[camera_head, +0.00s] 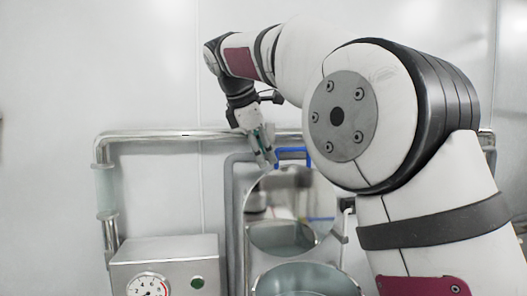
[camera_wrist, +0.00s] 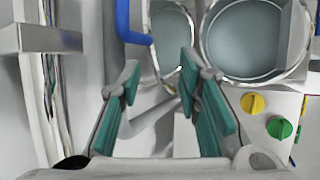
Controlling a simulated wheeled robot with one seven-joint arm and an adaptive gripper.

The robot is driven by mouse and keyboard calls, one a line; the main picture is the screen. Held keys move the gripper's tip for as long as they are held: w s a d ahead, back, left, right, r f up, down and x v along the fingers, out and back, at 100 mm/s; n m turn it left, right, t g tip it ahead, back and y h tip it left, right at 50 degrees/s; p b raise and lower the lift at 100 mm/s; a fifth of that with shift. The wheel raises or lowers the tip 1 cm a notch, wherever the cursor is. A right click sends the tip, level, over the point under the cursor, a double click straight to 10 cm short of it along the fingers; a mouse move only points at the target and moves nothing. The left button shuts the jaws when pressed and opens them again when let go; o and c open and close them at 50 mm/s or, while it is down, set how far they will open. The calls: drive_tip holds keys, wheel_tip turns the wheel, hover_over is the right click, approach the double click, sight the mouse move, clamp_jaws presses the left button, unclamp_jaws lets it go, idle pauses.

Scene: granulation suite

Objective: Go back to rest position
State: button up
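My gripper (camera_head: 265,150) is at the end of my bent arm in the head view, above the steel equipment and near the blue handle (camera_head: 292,154). In the wrist view my gripper (camera_wrist: 158,90) shows two teal-padded fingers spread wide apart. Nothing is between the pads, so it is open and empty. The blue handle (camera_wrist: 124,22) is also in the wrist view, beyond the left finger. My arm hides much of the right side of the head view.
A steel box with a dial gauge (camera_head: 148,287) stands at lower left. A round steel vessel (camera_head: 305,280) and a shiny round lid (camera_head: 280,215) are at centre. A steel pipe (camera_head: 180,135) runs along the wall. The wrist view shows a yellow knob (camera_wrist: 252,103) and green knob (camera_wrist: 279,127).

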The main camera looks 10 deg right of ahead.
drive_tip(key=s+d+f+m+y, duration=0.15)
drive_tip(key=s+m, duration=0.25)
drive_tip(key=s, duration=0.5)
drive_tip(key=s+d+f+m+y, duration=0.1)
drive_tip(key=s+d+f+m, duration=0.15)
drive_tip(key=s, duration=0.55)
drive_tip(key=s+f+m+y, duration=0.2)
drive_tip(key=s+f+m, duration=0.8)
drive_tip(key=s+f, duration=0.5)
drive_tip(key=s, duration=0.4)
drive_tip(key=shift+s+d+f+t, duration=0.15)
drive_tip(key=shift+s+f+t, duration=0.15)
drive_tip(key=shift+f, duration=0.1)
